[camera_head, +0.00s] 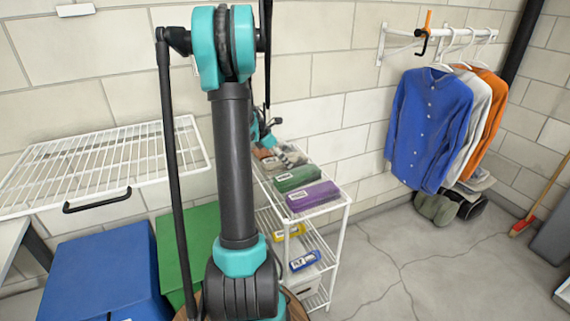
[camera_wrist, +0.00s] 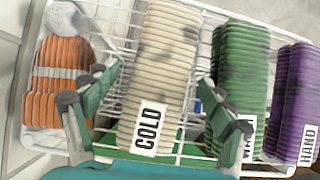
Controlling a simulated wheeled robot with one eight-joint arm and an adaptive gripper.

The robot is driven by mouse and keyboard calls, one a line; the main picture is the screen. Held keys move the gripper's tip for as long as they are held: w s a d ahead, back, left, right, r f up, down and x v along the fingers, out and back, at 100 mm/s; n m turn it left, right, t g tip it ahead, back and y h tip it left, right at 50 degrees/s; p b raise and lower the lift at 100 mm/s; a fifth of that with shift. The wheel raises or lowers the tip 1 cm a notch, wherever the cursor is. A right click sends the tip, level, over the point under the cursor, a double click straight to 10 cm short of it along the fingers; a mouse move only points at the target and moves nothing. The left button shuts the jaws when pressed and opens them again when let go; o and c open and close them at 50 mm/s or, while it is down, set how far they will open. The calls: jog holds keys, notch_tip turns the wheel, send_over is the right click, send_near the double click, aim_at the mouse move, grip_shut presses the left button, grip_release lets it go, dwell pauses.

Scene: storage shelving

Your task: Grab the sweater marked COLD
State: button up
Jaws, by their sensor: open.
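The cream folded sweater (camera_wrist: 165,75) with a white COLD label (camera_wrist: 149,129) lies on the top wire shelf (camera_wrist: 195,35). It fills the middle of the wrist view, its labelled end nearest my gripper. My gripper (camera_wrist: 157,82) is open, with one green finger on each side of the sweater. I cannot tell how deep the fingers reach or whether they touch it. In the head view my gripper (camera_head: 268,132) is small and partly hidden behind my arm, over the shelf's far end.
A green folded sweater (camera_wrist: 240,75) lies close to my right finger, and a purple one marked HAND (camera_wrist: 295,100) beyond it. An orange-and-grey bundle (camera_wrist: 62,75) lies on the left. In the head view, hanging shirts (camera_head: 428,125) are on the right; blue (camera_head: 105,270) and green (camera_head: 195,245) boxes are lower left.

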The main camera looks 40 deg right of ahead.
jog(key=shift+x, duration=1.05)
jog(key=c, duration=1.5)
jog(key=shift+r, duration=0.15)
